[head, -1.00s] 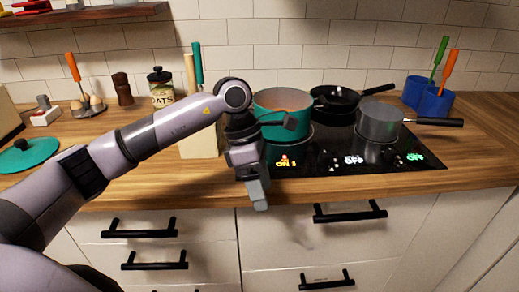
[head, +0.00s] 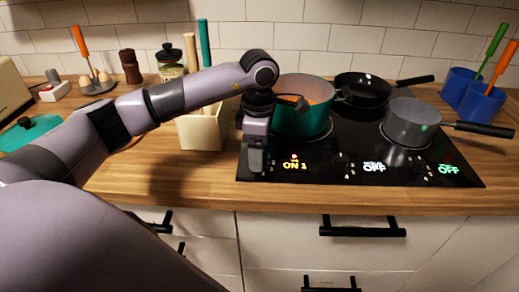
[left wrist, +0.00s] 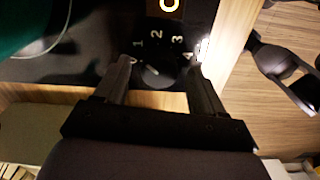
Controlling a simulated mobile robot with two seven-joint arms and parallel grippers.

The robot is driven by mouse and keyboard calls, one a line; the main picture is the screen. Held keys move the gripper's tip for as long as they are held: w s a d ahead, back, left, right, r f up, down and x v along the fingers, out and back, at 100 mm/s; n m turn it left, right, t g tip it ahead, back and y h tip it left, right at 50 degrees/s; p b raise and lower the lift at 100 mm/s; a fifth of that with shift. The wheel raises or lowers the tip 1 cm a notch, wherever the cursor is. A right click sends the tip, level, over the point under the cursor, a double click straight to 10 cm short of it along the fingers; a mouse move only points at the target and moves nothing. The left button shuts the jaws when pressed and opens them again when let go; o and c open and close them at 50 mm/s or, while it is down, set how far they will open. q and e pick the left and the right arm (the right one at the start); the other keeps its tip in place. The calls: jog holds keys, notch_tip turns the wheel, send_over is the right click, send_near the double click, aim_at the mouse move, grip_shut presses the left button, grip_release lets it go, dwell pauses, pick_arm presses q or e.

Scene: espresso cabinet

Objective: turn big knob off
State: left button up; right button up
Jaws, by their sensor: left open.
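The black cooktop (head: 350,180) has displays along its front edge. The left one glows orange and reads ON 1 (head: 295,165); the other two read OFF. In the left wrist view a round dark knob (left wrist: 160,74) sits by a dial marked 1 to 4. My left gripper (head: 254,160) is over the cooktop's front left corner, pointing down and open. In the left wrist view its two fingers (left wrist: 159,72) stand either side of the knob; I cannot tell whether they touch it. In the head view the gripper hides this knob.
A teal pot (head: 303,118) stands close right of my left gripper. A black pan (head: 362,90) and a grey saucepan (head: 408,122) are on the cooktop. A cream utensil block (head: 203,128) stands left of the gripper. Drawers with black handles (head: 362,228) are below the counter.

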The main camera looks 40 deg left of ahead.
pick_arm(q)
jog(key=shift+f, duration=0.4)
jog(key=c, duration=1.1)
jog(key=shift+o, duration=0.2)
jog(key=shift+n, duration=0.3)
jog(key=n, duration=0.3)
jog(key=shift+b, duration=0.35)
jog(key=shift+n, duration=2.2)
